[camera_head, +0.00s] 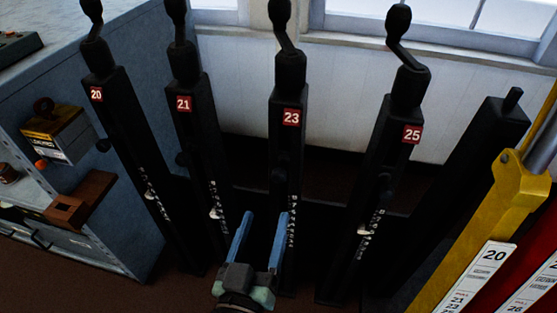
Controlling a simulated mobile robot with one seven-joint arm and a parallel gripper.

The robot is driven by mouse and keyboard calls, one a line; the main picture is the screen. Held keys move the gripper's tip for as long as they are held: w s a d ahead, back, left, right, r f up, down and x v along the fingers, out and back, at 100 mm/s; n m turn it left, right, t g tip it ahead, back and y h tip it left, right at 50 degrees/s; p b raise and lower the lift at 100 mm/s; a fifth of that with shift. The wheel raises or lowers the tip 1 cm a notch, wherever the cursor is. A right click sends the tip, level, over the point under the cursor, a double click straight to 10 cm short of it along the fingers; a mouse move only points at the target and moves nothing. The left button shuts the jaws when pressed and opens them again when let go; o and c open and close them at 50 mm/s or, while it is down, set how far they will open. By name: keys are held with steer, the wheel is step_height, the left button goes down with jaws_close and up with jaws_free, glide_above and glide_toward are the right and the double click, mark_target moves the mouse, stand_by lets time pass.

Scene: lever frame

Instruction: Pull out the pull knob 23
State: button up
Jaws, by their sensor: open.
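The black lever column marked with a red plate 23 (291,117) stands in the middle of the head view, third from the left among the numbered levers. A dark round knob (281,168) shows faintly on its front below the plate, black on black and hard to make out. My gripper (265,216) is open and empty, its two blue fingers pointing up the picture. It is below and slightly left of the knob in the picture. The right finger overlaps the lower part of column 23 and hides some of its white lettering. No contact with the knob is visible.
Lever 21 (184,104) stands left and lever 25 (412,134) right, with lever 20 (96,95) farther left. A blue-grey cabinet (130,225) bounds the left. Dark gaps lie between columns.

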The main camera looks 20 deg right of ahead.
mark_target(277, 180)
steer(key=p+x, duration=0.1)
steer(key=x, duration=1.1)
steer(key=shift+w+d, duration=0.2)
steer(key=shift+d, duration=0.05)
steer(key=shift+c, duration=0.3)
jaws_close()
stand_by(0.6)
